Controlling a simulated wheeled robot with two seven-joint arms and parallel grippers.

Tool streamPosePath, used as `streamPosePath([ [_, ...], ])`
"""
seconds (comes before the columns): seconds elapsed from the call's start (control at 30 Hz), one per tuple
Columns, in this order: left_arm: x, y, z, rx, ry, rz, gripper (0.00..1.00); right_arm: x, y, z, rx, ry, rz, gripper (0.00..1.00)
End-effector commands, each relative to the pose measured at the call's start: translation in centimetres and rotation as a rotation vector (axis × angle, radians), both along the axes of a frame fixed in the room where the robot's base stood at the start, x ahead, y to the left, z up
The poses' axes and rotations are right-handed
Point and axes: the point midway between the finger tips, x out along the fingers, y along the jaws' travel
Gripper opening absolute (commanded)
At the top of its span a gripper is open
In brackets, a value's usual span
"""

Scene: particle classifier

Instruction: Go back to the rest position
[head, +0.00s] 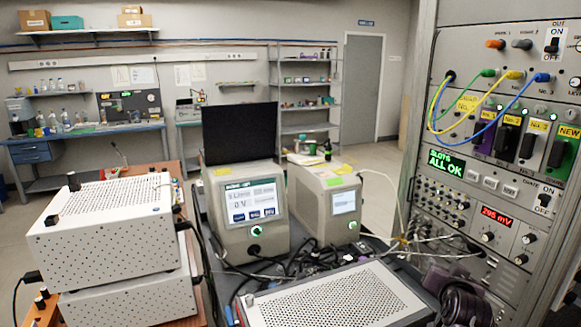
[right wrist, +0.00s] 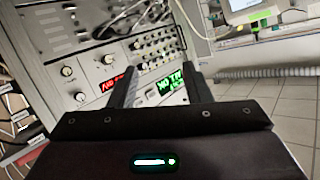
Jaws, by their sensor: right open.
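My right gripper (right wrist: 160,80) shows in the right wrist view, its two dark fingers spread apart with nothing held between them. It faces the front of the instrument rack, which appears tilted there. A lit green display (right wrist: 172,86) lies beyond the fingers and is partly hidden. A red display (right wrist: 118,84) lies beside the left finger. My left gripper is in neither view. In the head view the tall rack (head: 470,135) stands at the right, with its green display (head: 446,164) reading "SLOTS ALL OK" and its red display (head: 497,216) reading "296 mV".
Yellow, green and blue cables (head: 488,88) loop across the rack front. Two instruments with screens (head: 245,210) (head: 325,200) stand in the middle. White perforated boxes (head: 110,235) are stacked at the left. Another perforated box (head: 335,300) is at the front. Loose cables lie between them.

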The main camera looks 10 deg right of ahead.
Motion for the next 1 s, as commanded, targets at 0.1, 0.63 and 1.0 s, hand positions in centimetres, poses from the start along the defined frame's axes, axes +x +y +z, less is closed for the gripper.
streamPosePath([
  [0.1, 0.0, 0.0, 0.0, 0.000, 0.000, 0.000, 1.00, -4.3, 6.6, -5.3, -0.045, 0.249, 0.188, 0.44],
  [0.63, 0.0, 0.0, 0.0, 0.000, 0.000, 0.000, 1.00, -22.4, 21.2, -14.5, -0.090, 0.874, 0.649, 0.44],
  [1.0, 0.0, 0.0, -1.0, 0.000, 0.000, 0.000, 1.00, -26.6, 23.6, -20.0, -0.088, 1.029, 0.754, 0.44],
])
